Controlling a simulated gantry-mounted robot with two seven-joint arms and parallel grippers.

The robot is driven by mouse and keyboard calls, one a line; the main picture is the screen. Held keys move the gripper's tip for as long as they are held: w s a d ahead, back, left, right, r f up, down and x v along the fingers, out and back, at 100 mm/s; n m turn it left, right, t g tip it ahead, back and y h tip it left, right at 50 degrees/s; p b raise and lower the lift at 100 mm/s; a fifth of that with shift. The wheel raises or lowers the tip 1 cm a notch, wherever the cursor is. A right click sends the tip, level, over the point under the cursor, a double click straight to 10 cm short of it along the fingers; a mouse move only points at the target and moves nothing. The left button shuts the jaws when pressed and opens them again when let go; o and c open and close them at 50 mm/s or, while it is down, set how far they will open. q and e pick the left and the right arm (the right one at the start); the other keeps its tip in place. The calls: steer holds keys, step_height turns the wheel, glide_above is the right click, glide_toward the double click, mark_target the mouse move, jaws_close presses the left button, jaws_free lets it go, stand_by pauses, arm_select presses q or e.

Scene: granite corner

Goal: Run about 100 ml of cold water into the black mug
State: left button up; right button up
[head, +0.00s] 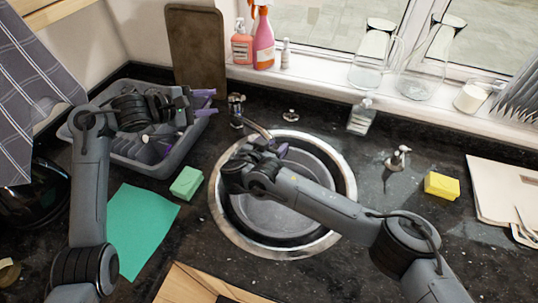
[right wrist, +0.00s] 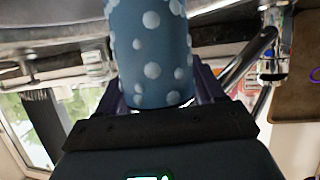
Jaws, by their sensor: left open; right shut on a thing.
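My right gripper (head: 268,148) is over the back left of the round steel sink (head: 347,190), close to the tap (head: 236,110) and its spout (head: 258,130). In the right wrist view it is shut on a blue cup with white dots (right wrist: 148,45). The cup's rim and inside are out of that view, and my arm hides most of it in the head view. The spout (right wrist: 250,62) shows beside the cup there; I see no clear water stream. My left gripper (head: 206,102) is open and empty above the grey dish rack. I cannot make out a black mug.
The grey dish rack (head: 185,160) is at the left. A green sponge (head: 187,183) and green cloth (head: 140,228) lie left of the sink. Right of it are a small chrome fitting (head: 397,158) and yellow sponge (head: 441,186). Glasses (head: 370,60) stand on the windowsill.

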steer(key=s+a, duration=0.3)
steer(key=s, duration=0.3)
stand_by(0.6)
